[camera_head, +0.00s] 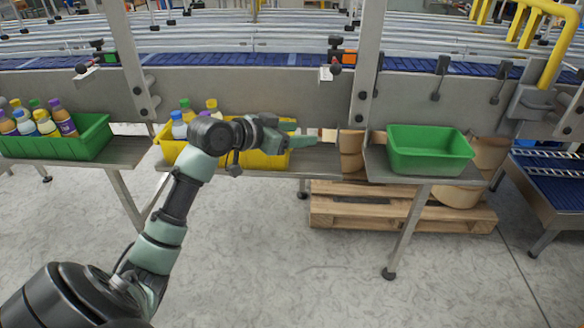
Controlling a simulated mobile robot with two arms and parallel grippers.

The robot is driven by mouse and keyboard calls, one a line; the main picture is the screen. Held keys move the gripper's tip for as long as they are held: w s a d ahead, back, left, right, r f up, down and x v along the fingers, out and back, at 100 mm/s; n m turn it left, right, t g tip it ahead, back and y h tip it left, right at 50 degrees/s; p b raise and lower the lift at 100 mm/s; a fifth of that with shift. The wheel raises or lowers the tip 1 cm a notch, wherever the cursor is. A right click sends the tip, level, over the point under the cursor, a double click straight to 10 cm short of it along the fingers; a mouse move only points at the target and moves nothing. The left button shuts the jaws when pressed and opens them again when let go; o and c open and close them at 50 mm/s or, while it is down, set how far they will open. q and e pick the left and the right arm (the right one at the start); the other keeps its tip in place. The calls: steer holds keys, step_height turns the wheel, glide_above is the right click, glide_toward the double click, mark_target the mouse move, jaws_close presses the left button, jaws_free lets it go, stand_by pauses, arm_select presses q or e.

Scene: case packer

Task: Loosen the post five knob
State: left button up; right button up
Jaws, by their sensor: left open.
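Several dark knobs and clamps sit along the conveyor's side rail. Another dark knob (82,68) is near the left post, and two dark clamp handles (444,63) (504,68) are on the right. No post number is readable, so I cannot tell which is post five. My left gripper (306,139) is open, in front of the conveyor frame, over the yellow bin's right end. It is below and left of the middle knob, apart from it. My right gripper is not in view.
A green bin with bottles (92,142) stands on the left shelf. A yellow bin (268,160) with bottles is partly hidden by my arm. An empty green bin (430,165) sits on the right shelf, above a wooden pallet (340,212). The front floor is clear.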

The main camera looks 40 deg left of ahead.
arm_select(q)
steer(key=s+d+f+g, duration=0.1)
steer(key=s+d+f, duration=0.1)
steer(key=f, duration=0.4)
steer(key=shift+s+d+g, duration=0.3)
steer(key=shift+s, duration=0.45)
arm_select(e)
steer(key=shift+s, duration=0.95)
